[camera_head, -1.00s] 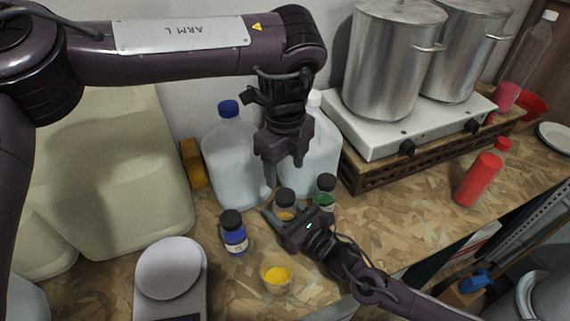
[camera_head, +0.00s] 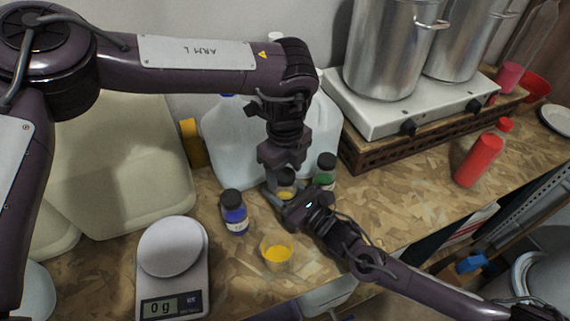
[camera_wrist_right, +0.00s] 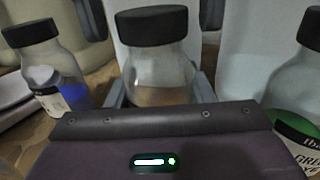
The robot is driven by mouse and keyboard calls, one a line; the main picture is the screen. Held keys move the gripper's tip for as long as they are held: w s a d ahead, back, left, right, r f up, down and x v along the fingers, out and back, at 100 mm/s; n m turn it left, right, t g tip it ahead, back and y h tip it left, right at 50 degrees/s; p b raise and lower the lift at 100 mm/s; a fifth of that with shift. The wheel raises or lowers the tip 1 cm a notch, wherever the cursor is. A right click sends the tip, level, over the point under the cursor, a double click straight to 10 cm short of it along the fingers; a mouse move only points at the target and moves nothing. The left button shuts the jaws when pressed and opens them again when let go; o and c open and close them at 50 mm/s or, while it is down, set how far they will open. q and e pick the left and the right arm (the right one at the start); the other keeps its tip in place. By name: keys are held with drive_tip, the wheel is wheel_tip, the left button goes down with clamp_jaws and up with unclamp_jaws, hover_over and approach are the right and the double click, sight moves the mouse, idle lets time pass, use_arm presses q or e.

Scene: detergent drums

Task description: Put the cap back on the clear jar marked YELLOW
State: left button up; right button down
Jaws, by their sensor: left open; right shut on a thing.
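The clear jar (camera_head: 285,194) with yellow contents stands on the bench with a black cap (camera_wrist_right: 152,26) sitting on its mouth. I cannot tell whether the cap is screwed down. The jar's label is hidden. My right gripper (camera_head: 283,197) is shut on the jar's body, with a finger on each side in the right wrist view. My left gripper (camera_head: 283,167) points down from above and is open, its fingers on either side of the cap with gaps.
A blue-content jar (camera_head: 234,213) stands to the left and a green-content jar (camera_head: 325,172) close to the right, both black-capped. A cup of yellow powder (camera_head: 277,253) and a scale (camera_head: 172,262) are in front. Large water jugs (camera_head: 230,140) stand behind.

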use_arm(q)
drive_tip(key=shift+c, duration=0.5)
drive_tip(key=c, duration=0.9)
drive_tip(key=shift+m, duration=0.9)
drive_tip(key=shift+c, duration=0.2)
drive_tip(key=o, duration=1.2)
wheel_tip(320, 180, up, 12)
use_arm(e)
drive_tip(key=c, duration=0.6)
unclamp_jaws()
